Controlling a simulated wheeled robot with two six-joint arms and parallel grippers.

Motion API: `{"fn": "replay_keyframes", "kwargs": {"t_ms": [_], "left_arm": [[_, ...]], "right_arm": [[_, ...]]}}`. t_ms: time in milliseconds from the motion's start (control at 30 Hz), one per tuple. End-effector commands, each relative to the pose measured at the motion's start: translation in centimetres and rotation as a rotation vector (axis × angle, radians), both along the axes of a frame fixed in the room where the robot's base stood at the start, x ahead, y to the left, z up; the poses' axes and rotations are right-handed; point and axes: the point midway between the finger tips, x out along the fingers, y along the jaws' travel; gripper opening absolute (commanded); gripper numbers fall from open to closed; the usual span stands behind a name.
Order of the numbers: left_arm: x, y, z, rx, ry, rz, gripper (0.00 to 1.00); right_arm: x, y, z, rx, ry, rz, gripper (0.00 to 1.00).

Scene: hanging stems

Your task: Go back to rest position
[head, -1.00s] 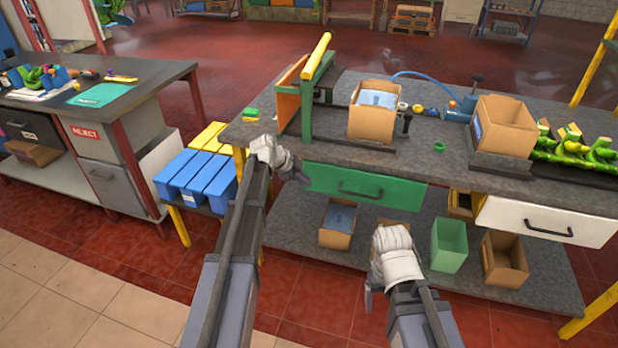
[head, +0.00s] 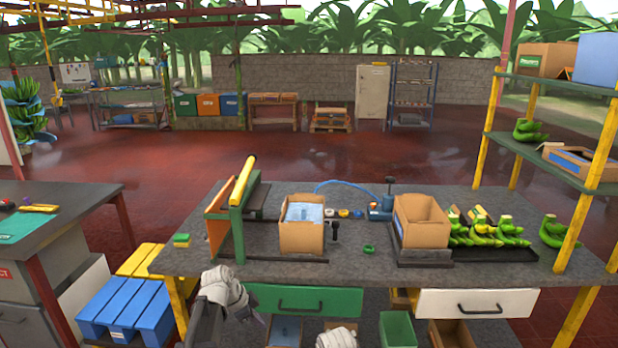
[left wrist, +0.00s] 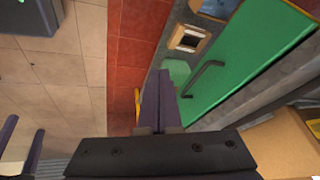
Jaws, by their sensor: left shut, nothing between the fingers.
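My left gripper (head: 250,312) hangs in front of the near edge of the workbench (head: 350,258), by the left end of its green drawer (head: 330,301). In the left wrist view its two dark fingers (left wrist: 158,90) are together with nothing between them, beside the green drawer and its handle. My right arm's pale wrist (head: 337,338) shows only at the bottom edge of the head view. In the left wrist view two dark prongs at the lower left, which look like the right gripper's fingers (left wrist: 26,127), stand apart and empty.
The bench bears cardboard boxes (head: 422,222), a green frame with a yellow bar (head: 243,182) and green bananas (head: 485,230) on a black tray. A shelf rack (head: 560,165) is at right. Red floor behind is open.

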Motion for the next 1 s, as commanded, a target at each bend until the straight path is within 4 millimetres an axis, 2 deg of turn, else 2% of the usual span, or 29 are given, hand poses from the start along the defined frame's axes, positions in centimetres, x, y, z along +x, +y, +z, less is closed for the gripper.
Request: {"fn": "replay_keyframes", "kwargs": {"t_ms": [33,200,300,400,500,600,700,1000], "left_arm": [[-3.1,-2.5,0.5,0.012,0.066,0.048,0.0],[-10.9,-7.2,0.8,0.095,0.266,0.302,0.0],[-15.2,-8.9,1.1,0.161,0.34,0.463,0.0],[-18.7,-9.7,1.6,0.223,0.377,0.614,0.0],[-21.2,-10.0,2.1,0.269,0.39,0.738,0.0],[-22.8,-10.1,2.4,0.299,0.389,0.826,0.0],[-23.5,-10.2,2.5,0.314,0.386,0.876,0.0],[-23.7,-10.2,2.5,0.318,0.386,0.895,0.0]], "right_arm": [[0.0,0.0,1.0,0.0,0.0,0.0,0.79],[0.0,0.0,2.4,0.0,0.0,0.0,0.79],[0.0,0.0,3.1,0.0,0.0,0.0,0.79],[0.0,0.0,3.7,0.0,0.0,0.0,0.79],[0.0,0.0,4.2,0.0,0.0,0.0,0.79],[0.0,0.0,4.4,0.0,0.0,0.0,0.79],[0.0,0.0,4.5,0.0,0.0,0.0,0.79],[0.0,0.0,4.5,0.0,0.0,0.0,0.79]]}}
